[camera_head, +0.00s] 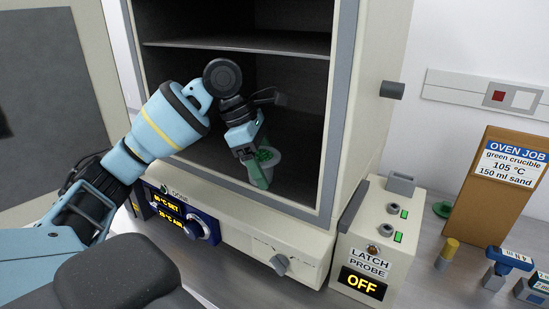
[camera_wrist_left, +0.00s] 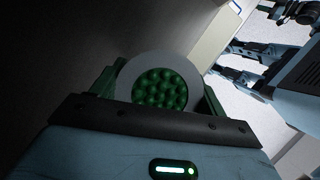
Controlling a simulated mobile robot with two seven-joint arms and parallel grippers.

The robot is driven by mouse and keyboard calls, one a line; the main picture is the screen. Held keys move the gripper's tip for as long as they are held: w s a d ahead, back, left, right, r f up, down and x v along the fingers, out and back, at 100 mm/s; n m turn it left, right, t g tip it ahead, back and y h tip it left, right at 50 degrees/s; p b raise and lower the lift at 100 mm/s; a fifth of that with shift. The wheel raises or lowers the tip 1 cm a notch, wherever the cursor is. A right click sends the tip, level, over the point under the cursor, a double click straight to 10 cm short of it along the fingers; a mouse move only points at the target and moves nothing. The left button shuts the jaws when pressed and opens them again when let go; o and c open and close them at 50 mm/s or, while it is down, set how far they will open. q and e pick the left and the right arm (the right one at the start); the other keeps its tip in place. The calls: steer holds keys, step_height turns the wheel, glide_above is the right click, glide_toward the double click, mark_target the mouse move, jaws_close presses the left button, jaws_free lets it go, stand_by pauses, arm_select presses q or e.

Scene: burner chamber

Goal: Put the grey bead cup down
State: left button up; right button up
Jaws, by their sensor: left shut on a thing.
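The grey bead cup (camera_head: 268,158) is inside the open oven chamber, near the front of the chamber floor (camera_head: 215,160). It is filled with green beads, which show clearly from above in the left wrist view, inside the cup's pale grey rim (camera_wrist_left: 125,80). My left gripper (camera_head: 257,168) reaches in from the left and is shut on the cup, with a green finger on its near side. In the wrist view a green finger shows on each side of the cup. I cannot tell whether the cup's base touches the chamber floor. My right gripper is not in the head view.
The oven has a shelf (camera_head: 240,42) above my gripper, and its door (camera_head: 50,100) stands open at left. A latch probe box (camera_head: 365,240) reading OFF stands right of the oven. An oven job board (camera_head: 495,190) and small items stand further right.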

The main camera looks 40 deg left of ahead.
mark_target(270, 150)
arm_select(q)
steer(key=shift+w+a, duration=0.2)
steer(key=shift+w, duration=1.85)
steer(key=shift+f, duration=0.3)
steer(key=shift+f, duration=0.15)
steer(key=o, duration=1)
steer(key=shift+r, duration=0.3)
steer(key=s+a, duration=0.2)
steer(key=a, duration=0.1)
steer(key=s+a, duration=0.2)
steer(key=a, duration=0.2)
steer(key=s+a, duration=0.2)
steer(key=a, duration=0.2)
steer(key=shift+r, duration=0.4)
